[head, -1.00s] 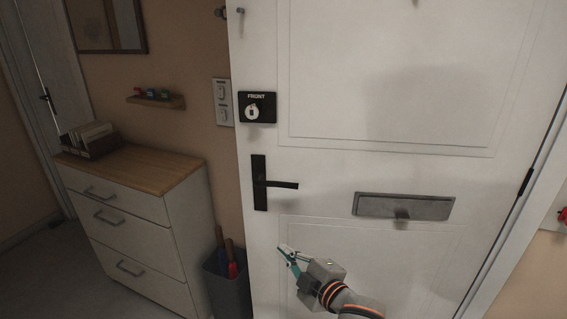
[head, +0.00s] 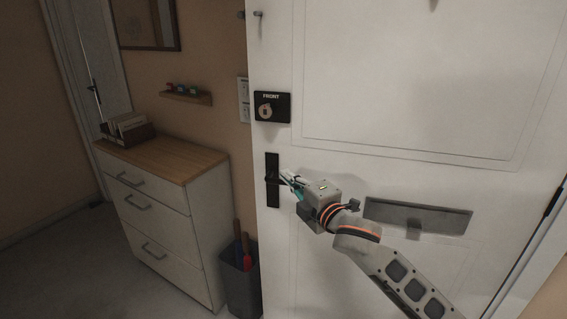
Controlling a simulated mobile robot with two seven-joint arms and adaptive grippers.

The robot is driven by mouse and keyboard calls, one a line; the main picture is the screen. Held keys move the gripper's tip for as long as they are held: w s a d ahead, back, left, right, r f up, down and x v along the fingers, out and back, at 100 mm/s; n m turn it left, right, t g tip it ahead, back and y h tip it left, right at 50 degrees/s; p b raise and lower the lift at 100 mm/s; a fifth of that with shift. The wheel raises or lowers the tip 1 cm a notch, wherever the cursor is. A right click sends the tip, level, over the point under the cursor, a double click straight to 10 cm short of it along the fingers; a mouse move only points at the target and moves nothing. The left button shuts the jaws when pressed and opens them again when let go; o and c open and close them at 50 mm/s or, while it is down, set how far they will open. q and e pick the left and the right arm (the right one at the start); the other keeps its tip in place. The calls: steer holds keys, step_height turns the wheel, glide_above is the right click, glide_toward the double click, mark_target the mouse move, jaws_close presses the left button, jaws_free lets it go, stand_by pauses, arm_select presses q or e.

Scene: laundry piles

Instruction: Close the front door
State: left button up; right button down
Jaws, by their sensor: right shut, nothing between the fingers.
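The white front door (head: 405,85) fills the right half of the head view. It carries a black lock plate marked FRONT (head: 272,106), a black lever handle on a tall backplate (head: 272,192) and a grey letter slot (head: 418,216). My right gripper (head: 287,177) is shut and empty, with its fingertips at the handle's lever. The gripper hides most of the lever, and I cannot tell whether it touches it. The door's left edge stands in front of the wall by the cabinet; its latch is not visible. My left gripper is not in view.
A white drawer cabinet with a wooden top (head: 172,155) stands left of the door, with a letter holder (head: 128,130) on it. A dark bin (head: 240,280) stands between cabinet and door. A small shelf (head: 186,96) is on the wall. Floor at lower left is clear.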

steer(key=shift+w+a, duration=0.2)
steer(key=shift+w, duration=1.9)
steer(key=shift+w+a, duration=0.2)
steer(key=shift+w, duration=1.9)
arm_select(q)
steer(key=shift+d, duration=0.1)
